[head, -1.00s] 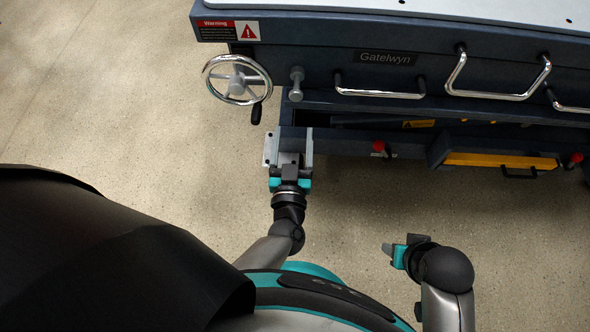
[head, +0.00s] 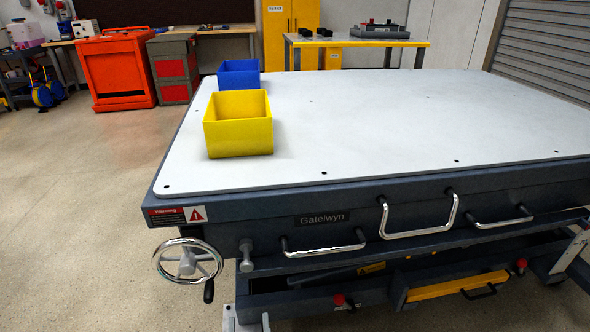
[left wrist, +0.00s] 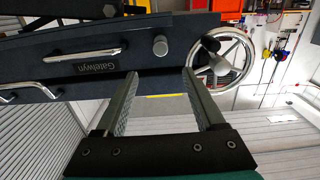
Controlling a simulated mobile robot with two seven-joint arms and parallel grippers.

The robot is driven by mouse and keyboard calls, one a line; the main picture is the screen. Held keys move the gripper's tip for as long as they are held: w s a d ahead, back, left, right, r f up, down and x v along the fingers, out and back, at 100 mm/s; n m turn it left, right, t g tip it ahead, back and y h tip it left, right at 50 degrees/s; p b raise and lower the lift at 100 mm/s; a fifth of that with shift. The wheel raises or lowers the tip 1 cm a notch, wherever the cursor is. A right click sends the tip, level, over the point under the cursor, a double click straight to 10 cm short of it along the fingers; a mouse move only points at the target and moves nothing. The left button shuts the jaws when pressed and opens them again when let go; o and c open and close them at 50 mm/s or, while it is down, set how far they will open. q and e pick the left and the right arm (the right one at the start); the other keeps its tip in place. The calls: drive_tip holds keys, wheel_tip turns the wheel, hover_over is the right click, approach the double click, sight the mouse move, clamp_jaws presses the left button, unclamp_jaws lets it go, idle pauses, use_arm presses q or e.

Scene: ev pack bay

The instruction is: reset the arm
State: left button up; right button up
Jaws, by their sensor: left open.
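My left gripper (left wrist: 160,73) shows in the left wrist view. Its two grey fingers are spread apart with nothing between them. Beyond the fingertips are the dark side of the Gatelwyn lift table (left wrist: 100,62) and its chrome handwheel (left wrist: 222,57), which appears just beyond the right finger. I cannot tell whether the fingers touch the table. In the head view neither of my grippers can be made out, and my right gripper is in no current view.
In the head view the table's white top (head: 380,115) holds a yellow bin (head: 238,138) and a blue bin (head: 238,75) at its left. Handles (head: 325,247) and the handwheel (head: 188,262) stick out in front. Open floor (head: 80,220) lies left.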

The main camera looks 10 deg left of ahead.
use_arm(q)
drive_tip(key=s+f+m+g+h+p, duration=0.55)
drive_tip(key=s+f, duration=0.25)
drive_tip(key=f, duration=0.6)
drive_tip(key=s+a+f+g+p, duration=0.2)
drive_tip(key=s+a+g, duration=0.3)
drive_tip(key=s, duration=0.5)
drive_tip(key=s+a+f+g+y+p, duration=0.1)
drive_tip(key=s+a+f+g, duration=0.3)
drive_tip(key=s, duration=0.6)
drive_tip(key=shift+a+f+g+p, duration=0.35)
drive_tip(key=shift+a+f+p, duration=0.35)
drive_tip(key=shift+p, duration=0.2)
use_arm(e)
drive_tip(key=s+d+f, duration=0.4)
drive_tip(key=s+f, duration=0.2)
drive_tip(key=s+d+f+g, duration=0.1)
drive_tip(key=s+d+f, duration=0.2)
drive_tip(key=s+f, duration=0.4)
drive_tip(key=shift+s+d+h, duration=0.2)
drive_tip(key=shift+d+h, duration=0.2)
